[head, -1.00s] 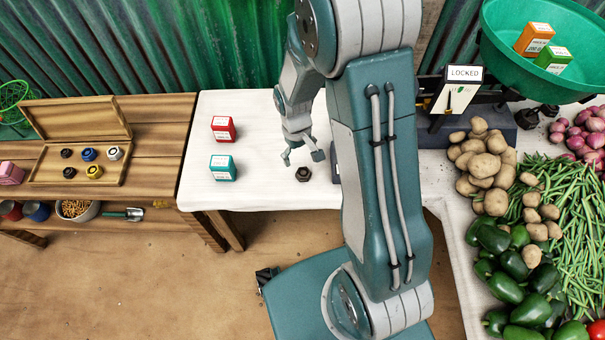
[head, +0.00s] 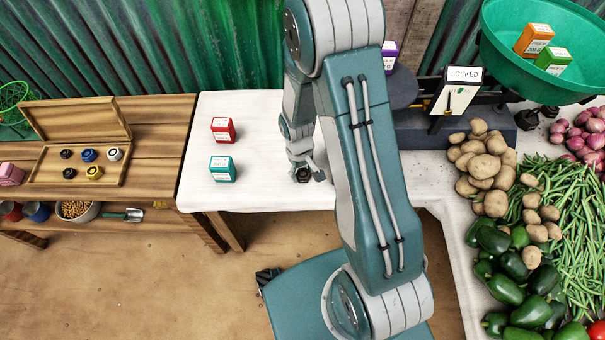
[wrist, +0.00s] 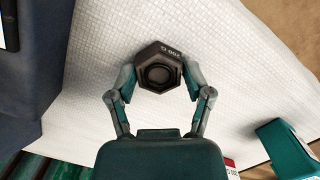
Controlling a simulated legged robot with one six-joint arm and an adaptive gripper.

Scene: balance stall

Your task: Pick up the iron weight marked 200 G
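The 200 G iron weight (head: 303,175) is a small dark hexagonal piece standing on the white-covered table. In the wrist view the weight (wrist: 160,72) shows its "200 G" marking on the top face and a round recess. My gripper (head: 306,172) is down around it, with one finger on each side. In the wrist view the fingers of my gripper (wrist: 160,80) lie close against the left and right edges of the weight. I cannot tell whether they press on it or leave a thin gap. No lift off the table shows.
A red box (head: 223,129) and a teal box (head: 222,168) stand to the left on the white table (head: 260,120). A balance marked LOCKED (head: 463,74) and potatoes (head: 485,165) are to the right. A wooden case of weights (head: 50,180) lies on the far-left bench.

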